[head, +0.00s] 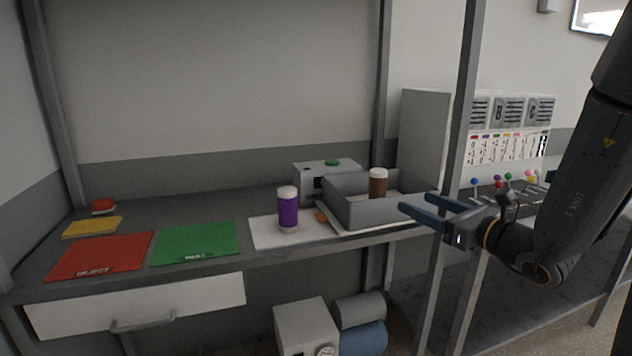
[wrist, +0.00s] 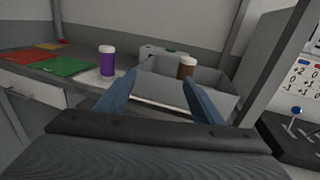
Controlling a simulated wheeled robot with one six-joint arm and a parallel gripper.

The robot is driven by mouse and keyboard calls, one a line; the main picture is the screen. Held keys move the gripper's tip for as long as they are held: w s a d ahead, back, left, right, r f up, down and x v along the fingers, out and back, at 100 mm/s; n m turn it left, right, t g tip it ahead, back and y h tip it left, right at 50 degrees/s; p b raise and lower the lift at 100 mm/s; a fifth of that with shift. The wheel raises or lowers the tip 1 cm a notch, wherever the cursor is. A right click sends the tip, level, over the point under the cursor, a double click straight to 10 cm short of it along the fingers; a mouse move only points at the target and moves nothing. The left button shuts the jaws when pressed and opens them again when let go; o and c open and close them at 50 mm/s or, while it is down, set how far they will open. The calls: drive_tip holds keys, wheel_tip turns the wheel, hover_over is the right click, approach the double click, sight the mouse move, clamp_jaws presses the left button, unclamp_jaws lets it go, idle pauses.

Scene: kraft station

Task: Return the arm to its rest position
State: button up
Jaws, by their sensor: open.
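My gripper (head: 424,208) is open and empty at the right of the head view, in front of the grey tray's right end and a dark upright post. Its two blue fingers are spread apart in the wrist view (wrist: 160,98), with nothing between them. My arm reaches down to it from the upper right of the head view.
A grey open tray (head: 385,212) holds a brown cup (head: 378,184). A purple cup (head: 288,212) stands on a white mat (head: 262,236). Green (head: 198,243) and red (head: 100,257) mats lie left. A dark post (head: 460,120) stands close to my gripper. Coloured-knob levers (head: 507,178) are at right.

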drive_tip(key=s+a+f+n+g+y, duration=0.1)
drive_tip(key=s+a+f+n+g, duration=0.45)
drive_tip(key=s+a, duration=0.2)
drive_tip(key=s+a+f+n+g, duration=0.4)
drive_tip(key=s+a+n+g, duration=0.3)
drive_tip(key=s, duration=0.1)
drive_tip(key=s+d+f+n+g+h, duration=0.25)
drive_tip(key=s+f+n+h, duration=0.2)
drive_tip(key=s+n, duration=0.3)
drive_tip(key=s+d+f+n+h, duration=0.1)
drive_tip(key=d+f+n+h, duration=0.1)
drive_tip(key=d+n+h, duration=0.4)
drive_tip(key=shift+s+d+n, duration=0.2)
drive_tip(key=shift+d+n, duration=0.35)
drive_tip(key=shift+n, duration=1.15)
